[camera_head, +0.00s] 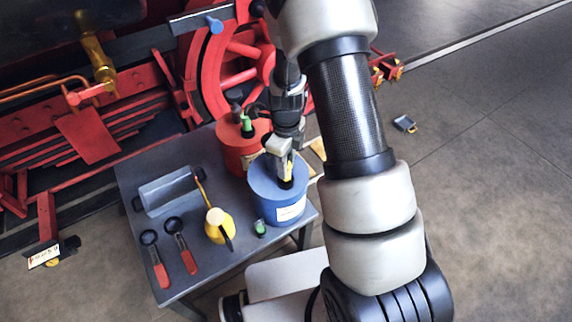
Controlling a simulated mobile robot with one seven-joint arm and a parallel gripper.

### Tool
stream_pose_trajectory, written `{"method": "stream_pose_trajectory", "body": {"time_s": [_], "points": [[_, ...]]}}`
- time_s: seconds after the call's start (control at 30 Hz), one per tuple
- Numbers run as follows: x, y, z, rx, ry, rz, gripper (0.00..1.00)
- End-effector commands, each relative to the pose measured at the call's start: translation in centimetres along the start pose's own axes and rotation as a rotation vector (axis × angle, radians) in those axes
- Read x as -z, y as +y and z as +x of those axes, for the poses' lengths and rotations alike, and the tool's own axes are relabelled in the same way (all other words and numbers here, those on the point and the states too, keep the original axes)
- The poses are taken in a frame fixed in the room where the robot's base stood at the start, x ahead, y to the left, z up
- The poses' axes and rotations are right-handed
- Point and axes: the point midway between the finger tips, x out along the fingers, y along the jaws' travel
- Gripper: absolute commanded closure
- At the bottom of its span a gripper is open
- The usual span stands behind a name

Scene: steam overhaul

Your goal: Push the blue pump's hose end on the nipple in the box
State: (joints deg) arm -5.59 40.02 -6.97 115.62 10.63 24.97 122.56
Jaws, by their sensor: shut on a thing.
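The blue pump (266,181) is a round blue can with a white label, standing on the right side of the grey table. My gripper (285,167) points down just over its lid, shut on a small yellow and dark part that looks like the pump's hose end (289,172). Whether that part still touches the lid is hard to tell. The arm and gripper hide part of the lid, and the hose cannot be followed. I cannot make out the nipple or say which thing is its box.
A red can (232,150) stands close behind the blue pump. The grey table (150,230) also bears a grey trough (168,190), a yellow oil can (218,226), two red-handled tools (186,256) and a green-topped piece (260,228). The red locomotive wheel (215,72) is behind.

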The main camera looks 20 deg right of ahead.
Motion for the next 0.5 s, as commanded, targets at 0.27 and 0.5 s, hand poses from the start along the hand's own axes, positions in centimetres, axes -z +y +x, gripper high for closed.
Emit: {"method": "stream_pose_trajectory", "body": {"time_s": [0.27, 0.5], "points": [[0.0, 0.0, -2.3, 0.000, 0.000, 0.000, 1.00], [0.0, 0.0, -4.0, 0.001, 0.000, 0.001, 1.00]]}}
